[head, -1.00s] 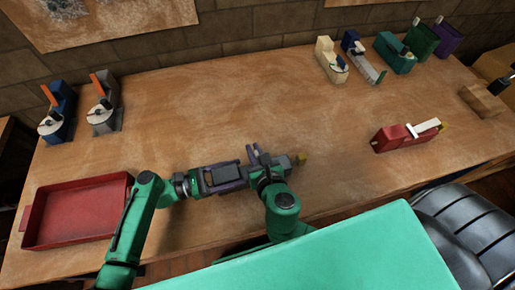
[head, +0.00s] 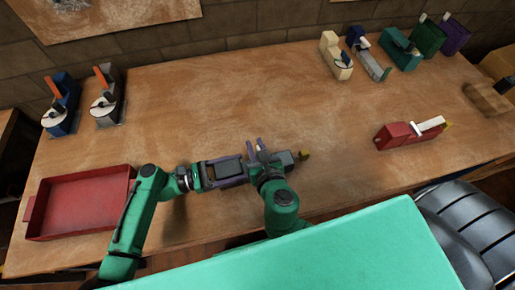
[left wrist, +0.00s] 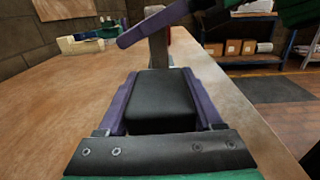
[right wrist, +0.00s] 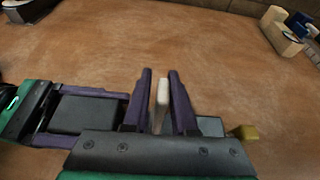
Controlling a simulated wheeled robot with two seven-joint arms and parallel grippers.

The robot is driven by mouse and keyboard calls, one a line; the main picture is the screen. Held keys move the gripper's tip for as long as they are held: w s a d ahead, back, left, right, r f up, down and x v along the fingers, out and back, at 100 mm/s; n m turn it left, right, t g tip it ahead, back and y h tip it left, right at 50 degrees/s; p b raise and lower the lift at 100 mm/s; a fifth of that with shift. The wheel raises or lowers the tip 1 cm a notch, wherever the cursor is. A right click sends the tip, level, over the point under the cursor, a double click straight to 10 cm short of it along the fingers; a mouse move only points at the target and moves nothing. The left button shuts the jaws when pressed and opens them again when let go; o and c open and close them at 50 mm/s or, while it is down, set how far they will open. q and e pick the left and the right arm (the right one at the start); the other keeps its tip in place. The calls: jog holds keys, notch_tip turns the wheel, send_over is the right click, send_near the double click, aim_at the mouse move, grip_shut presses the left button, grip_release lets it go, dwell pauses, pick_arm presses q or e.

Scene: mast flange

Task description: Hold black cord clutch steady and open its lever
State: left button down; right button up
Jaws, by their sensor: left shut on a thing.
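The black cord clutch (right wrist: 82,114) lies sideways over the table. Its dark body (left wrist: 160,100) fills the space between the purple fingers of my left gripper (left wrist: 158,74), which is shut on it. A grey end with a yellow tip (right wrist: 243,132) sticks out to the right. Its pale lever (right wrist: 162,98) stands up between the two fingers of my right gripper (right wrist: 161,72). These fingers are apart, with a narrow gap beside the lever, nearest the right finger. In the head view the right gripper (head: 259,147) is just above the clutch, and its wrist hides part of it.
A red tray (head: 33,217) sits at the left. A red clutch-like device (head: 395,137) with a white lever lies at the right. Blue and grey devices with orange levers stand at the back left, and several coloured ones at the back right. The table's middle is clear.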

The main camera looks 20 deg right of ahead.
jog(key=v, duration=1.2)
jog(key=shift+w, duration=0.1)
pick_arm(q)
grip_release()
